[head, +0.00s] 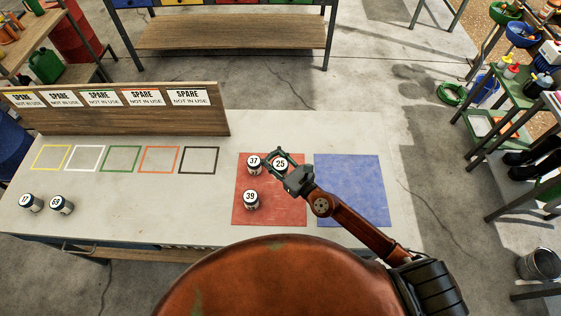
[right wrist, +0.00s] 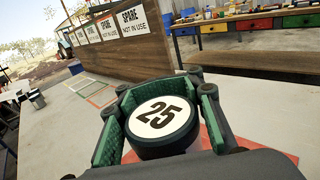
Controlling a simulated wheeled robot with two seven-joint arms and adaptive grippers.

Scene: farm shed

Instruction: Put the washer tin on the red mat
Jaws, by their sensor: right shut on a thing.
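The red mat (head: 285,207) lies on the table in front of me. A tin labelled 25 (head: 280,164) is between the fingers of my right gripper (head: 277,163), over the back part of the mat. The right wrist view shows its round lid (right wrist: 163,118) with the gripper fingers (right wrist: 158,110) closed around its sides. I cannot tell whether it touches the mat. Tins 37 (head: 254,165) and 39 (head: 251,200) stand upright on the mat's left side. Tin 37 is close beside the gripper. No label names the washer tin. My left gripper is not in view.
A blue mat (head: 352,185) lies bare to the right, partly under my right arm. Two more tins, 17 (head: 29,203) and 69 (head: 62,205), stand at the table's left. Empty coloured outlines (head: 122,159) lie before a wooden board (head: 120,119) with SPARE signs.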

